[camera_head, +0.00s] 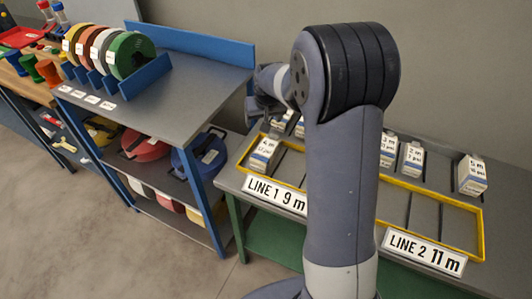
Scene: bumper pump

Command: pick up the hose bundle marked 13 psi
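Several small white blocks with blue bands and printed labels stand on the grey table to the right. One block (264,150) reads "4 m" with a blurred psi figure, in the left yellow frame. Others stand to the right of my arm: one at the arm's edge (388,150), one beside it (411,158), and one reading "5 m" (472,175) at far right. I cannot read which is marked 13 psi. More blocks (283,122) are partly hidden behind my arm. My gripper (258,108) is above the table's back left, small and dark; its fingers are unclear.
Yellow frames carry signs "LINE 1 9 m" (276,196) and "LINE 2 11 m" (424,251). A blue-framed shelf (190,80) on the left holds coloured reels (131,53) on top and coloured cases below. My arm blocks the table's middle.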

